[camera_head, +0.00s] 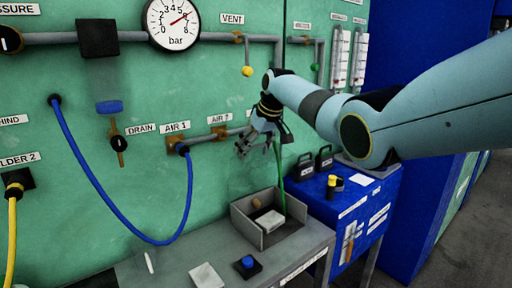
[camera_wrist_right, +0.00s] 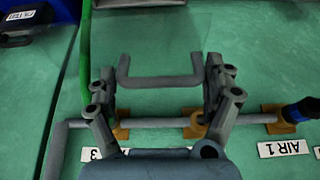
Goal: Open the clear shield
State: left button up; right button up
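In the right wrist view a faint, see-through pane, which looks like the clear shield (camera_wrist_right: 160,38), lies in front of the green panel. A grey U-shaped handle (camera_wrist_right: 162,81) is at its lower edge. My right gripper (camera_wrist_right: 160,70) is open, with one finger on each side of the handle. I see no clear contact between fingers and handle. In the head view my right gripper (camera_head: 255,149) hangs in front of the green panel, right of the AIR 2 label (camera_head: 219,118). The shield is hard to make out there. My left gripper is out of view.
Pipes with orange clamps (camera_head: 219,132) run along the panel close to my right gripper. A green hose (camera_head: 279,165) hangs beside it. A grey open box (camera_head: 246,226) stands on the bench below. A blue cabinet (camera_head: 340,205) is at the right. A blue hose (camera_head: 100,190) loops at left.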

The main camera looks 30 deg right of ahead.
jog(key=o, duration=0.3)
jog(key=shift+w+a+f, duration=0.15)
jog(key=shift+w+a, duration=0.05)
jog(key=shift+s+d, duration=0.1)
jog(key=v, duration=1.2)
